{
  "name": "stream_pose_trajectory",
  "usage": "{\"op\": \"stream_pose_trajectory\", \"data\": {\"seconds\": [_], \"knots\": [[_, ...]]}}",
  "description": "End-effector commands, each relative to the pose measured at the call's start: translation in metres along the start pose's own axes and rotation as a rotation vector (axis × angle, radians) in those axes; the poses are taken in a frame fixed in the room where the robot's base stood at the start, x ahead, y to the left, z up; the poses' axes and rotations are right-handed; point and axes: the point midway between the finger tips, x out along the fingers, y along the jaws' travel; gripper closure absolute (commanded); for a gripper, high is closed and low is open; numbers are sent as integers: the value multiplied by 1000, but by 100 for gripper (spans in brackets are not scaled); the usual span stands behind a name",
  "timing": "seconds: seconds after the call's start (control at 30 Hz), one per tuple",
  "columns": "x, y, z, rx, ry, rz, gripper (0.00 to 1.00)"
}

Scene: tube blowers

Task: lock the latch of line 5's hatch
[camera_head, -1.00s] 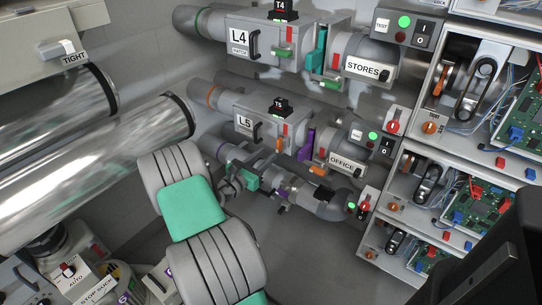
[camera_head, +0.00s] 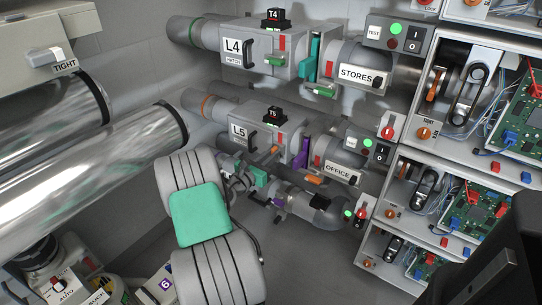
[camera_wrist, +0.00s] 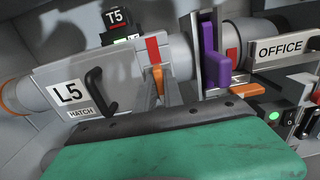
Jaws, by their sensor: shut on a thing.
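Line 5's hatch (camera_head: 262,122) is a grey box on the middle pipe, with an L5 label and a black handle (camera_wrist: 93,92), which shows in the wrist view. Its latch (camera_wrist: 158,78) is a short orange lever below a red mark (camera_wrist: 152,49) on the right part of the hatch. My gripper (camera_wrist: 162,92) is shut on the orange latch, one grey finger on each side of it. In the head view the latch (camera_head: 275,149) is small and my gripper (camera_head: 262,160) is partly hidden by my arm. The latch's lower end is hidden in the wrist view.
A purple slide plate (camera_wrist: 214,55) and an orange tab (camera_wrist: 234,88) stand just right of the latch. Line 4's hatch (camera_head: 255,48) is above, with a green latch. A third pipe (camera_head: 320,208) runs below. Open electrical cabinets (camera_head: 455,195) stand at the right.

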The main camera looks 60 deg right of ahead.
Motion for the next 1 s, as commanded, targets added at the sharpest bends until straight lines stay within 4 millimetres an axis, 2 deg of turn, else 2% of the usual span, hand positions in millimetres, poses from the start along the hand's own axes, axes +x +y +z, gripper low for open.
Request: {"op": "stream_pose_trajectory", "data": {"seconds": [0.67, 1.0], "knots": [[0, 0, 0, 21, 1, 0, 100], [0, -1, 0, 198, 0, 0, 100]]}}
